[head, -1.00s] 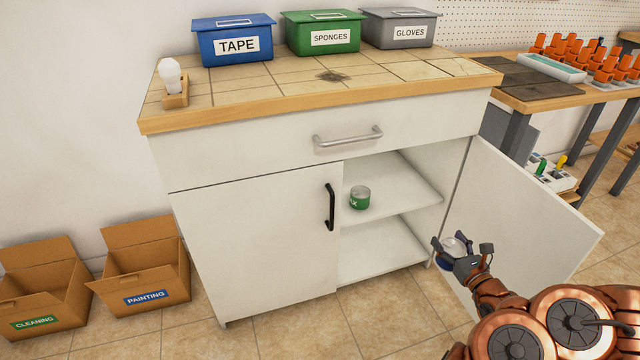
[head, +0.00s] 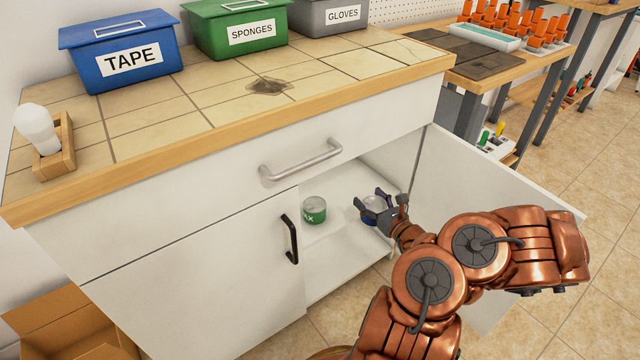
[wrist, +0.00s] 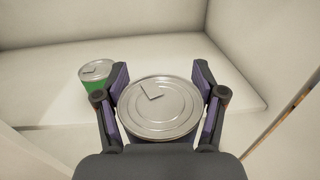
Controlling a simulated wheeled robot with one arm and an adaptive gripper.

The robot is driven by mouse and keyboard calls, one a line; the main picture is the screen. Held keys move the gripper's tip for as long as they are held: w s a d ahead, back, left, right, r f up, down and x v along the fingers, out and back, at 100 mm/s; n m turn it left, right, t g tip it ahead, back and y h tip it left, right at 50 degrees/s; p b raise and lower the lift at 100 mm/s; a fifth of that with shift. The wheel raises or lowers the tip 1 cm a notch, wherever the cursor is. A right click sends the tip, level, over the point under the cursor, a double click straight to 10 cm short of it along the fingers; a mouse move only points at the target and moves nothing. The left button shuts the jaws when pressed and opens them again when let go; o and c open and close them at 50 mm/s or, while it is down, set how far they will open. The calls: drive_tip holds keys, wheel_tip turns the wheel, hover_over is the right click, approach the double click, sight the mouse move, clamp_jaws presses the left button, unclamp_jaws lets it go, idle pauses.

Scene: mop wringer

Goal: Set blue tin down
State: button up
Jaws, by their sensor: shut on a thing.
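The blue tin (head: 372,214) is in my gripper (head: 378,204), at the right part of the cabinet's upper shelf opening. In the wrist view, the silver lid of the blue tin (wrist: 158,106) faces the camera, with the two fingers of my gripper (wrist: 160,92) closed against its sides.
The right cabinet door (head: 490,200) stands open beside my arm. The left door (head: 200,270) is shut, with a black handle (head: 290,239). The drawer (head: 230,180) above is shut. Bare shelf shows behind and to the right of the tins in the wrist view.

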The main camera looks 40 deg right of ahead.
drive_tip(key=w+d+b, duration=0.1)
drive_tip(key=w+d, duration=0.1)
drive_tip(key=w, duration=0.2)
drive_tip(key=w+d+f+b, duration=0.1)
drive_tip(key=w+d+b, duration=0.1)
drive_tip(key=w, duration=0.3)
drive_tip(key=w+d+b, duration=0.1)
drive_tip(key=w+d, duration=0.1)
drive_tip(key=w, duration=0.2)
drive_tip(key=shift+w+d+f, duration=0.2)
drive_tip(key=shift+w+f, duration=0.1)
drive_tip(key=shift+w, duration=0.05)
drive_tip(key=shift+w+f+b, duration=0.15)
drive_tip(key=shift+f+b, duration=0.85)
drive_tip(key=shift+f, duration=0.65)
drive_tip(key=shift+f, duration=0.15)
drive_tip(key=o, duration=1.3)
drive_tip(key=shift+s+r, duration=0.2)
drive_tip(key=shift+s, duration=0.15)
drive_tip(key=s+a+p, duration=0.1)
drive_tip(key=s+p, duration=0.2)
drive_tip(key=s, duration=0.8)
drive_tip(key=shift+s, duration=0.15)
drive_tip(key=shift+f, duration=0.1)
